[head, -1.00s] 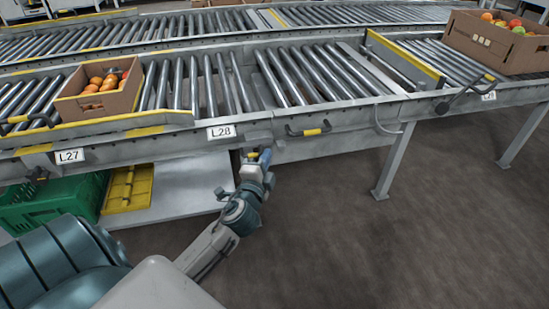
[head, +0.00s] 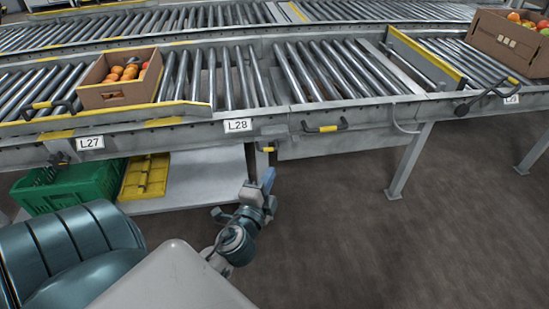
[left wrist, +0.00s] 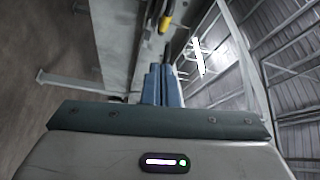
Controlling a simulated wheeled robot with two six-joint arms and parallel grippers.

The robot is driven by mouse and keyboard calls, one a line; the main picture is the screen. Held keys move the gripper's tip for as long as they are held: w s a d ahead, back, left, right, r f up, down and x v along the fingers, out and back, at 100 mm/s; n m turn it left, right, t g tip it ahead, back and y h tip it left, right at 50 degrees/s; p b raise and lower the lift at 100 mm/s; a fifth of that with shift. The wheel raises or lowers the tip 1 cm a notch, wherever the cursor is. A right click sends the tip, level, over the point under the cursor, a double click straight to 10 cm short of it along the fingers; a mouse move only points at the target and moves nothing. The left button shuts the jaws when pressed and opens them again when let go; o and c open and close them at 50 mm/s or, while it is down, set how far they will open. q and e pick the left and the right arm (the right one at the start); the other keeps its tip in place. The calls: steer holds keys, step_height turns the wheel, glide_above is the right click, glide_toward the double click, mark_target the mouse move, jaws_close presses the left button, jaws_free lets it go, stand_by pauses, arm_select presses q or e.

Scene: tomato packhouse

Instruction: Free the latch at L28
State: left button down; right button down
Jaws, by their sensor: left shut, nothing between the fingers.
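The L28 label (head: 238,125) is on the conveyor's front rail. Below and right of it, a small latch with a yellow grip (head: 268,149) sticks out under the rail. In the left wrist view the yellow grip (left wrist: 164,23) shows beyond the fingertips, near the top edge. My left gripper (head: 268,176) is below the latch, with a small gap between them in the head view. Its blue fingers (left wrist: 161,84) are shut together with nothing between them. The latch's inner parts are too small to make out. My right gripper is not in view.
A hinged gate section with a black and yellow handle (head: 325,128) is right of L28. A cardboard box of tomatoes (head: 120,94) stands on the rollers at left, another (head: 505,45) at far right. Floor at right is clear.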

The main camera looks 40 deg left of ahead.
arm_select(q)
steer(key=shift+v, duration=0.9)
